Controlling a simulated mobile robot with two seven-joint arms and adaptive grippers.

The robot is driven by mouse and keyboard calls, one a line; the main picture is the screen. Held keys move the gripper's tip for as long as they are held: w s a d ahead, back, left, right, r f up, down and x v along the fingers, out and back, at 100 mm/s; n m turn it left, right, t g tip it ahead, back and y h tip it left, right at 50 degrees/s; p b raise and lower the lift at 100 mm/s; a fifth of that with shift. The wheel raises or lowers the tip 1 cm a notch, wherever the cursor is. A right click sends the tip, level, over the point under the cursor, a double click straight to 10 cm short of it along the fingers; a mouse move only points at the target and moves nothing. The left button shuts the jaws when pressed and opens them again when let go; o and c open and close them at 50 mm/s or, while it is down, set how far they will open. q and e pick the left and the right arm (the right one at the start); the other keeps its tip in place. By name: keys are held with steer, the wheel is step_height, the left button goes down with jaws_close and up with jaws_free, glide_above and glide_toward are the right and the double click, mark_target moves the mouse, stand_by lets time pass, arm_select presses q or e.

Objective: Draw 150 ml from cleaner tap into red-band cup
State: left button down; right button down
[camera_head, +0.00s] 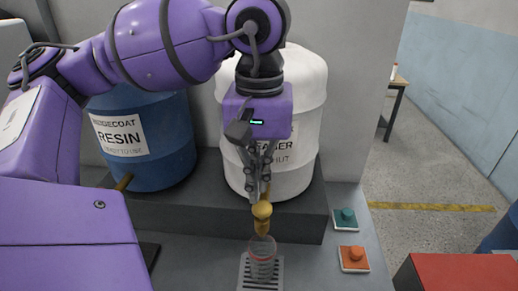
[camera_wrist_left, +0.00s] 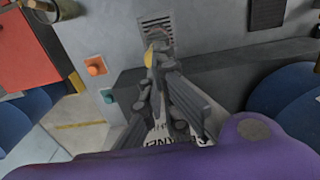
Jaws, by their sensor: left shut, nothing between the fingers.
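The white cleaner drum (camera_head: 300,110) stands on a dark step, its label partly hidden by my left arm. Its brass tap (camera_head: 262,212) points down at the front; a yellowish bit of the tap (camera_wrist_left: 149,57) shows in the left wrist view. A clear cup (camera_head: 262,258) with a reddish band near its rim stands on the drip grate (camera_head: 245,275) under the tap. Whether it holds liquid I cannot tell. My left gripper (camera_head: 262,190) is shut and empty, its fingertips at the top of the tap. My right gripper is not in view.
A blue resin drum (camera_head: 150,150) stands to the left with its own tap (camera_head: 124,182). A green button (camera_head: 345,218) and an orange-red button (camera_head: 354,258) sit on the bench to the right. A red box (camera_head: 460,272) is at lower right.

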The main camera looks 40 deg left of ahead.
mark_target(259, 205)
arm_select(q)
step_height(259, 205, down, 2)
steer(key=shift+f, duration=0.8)
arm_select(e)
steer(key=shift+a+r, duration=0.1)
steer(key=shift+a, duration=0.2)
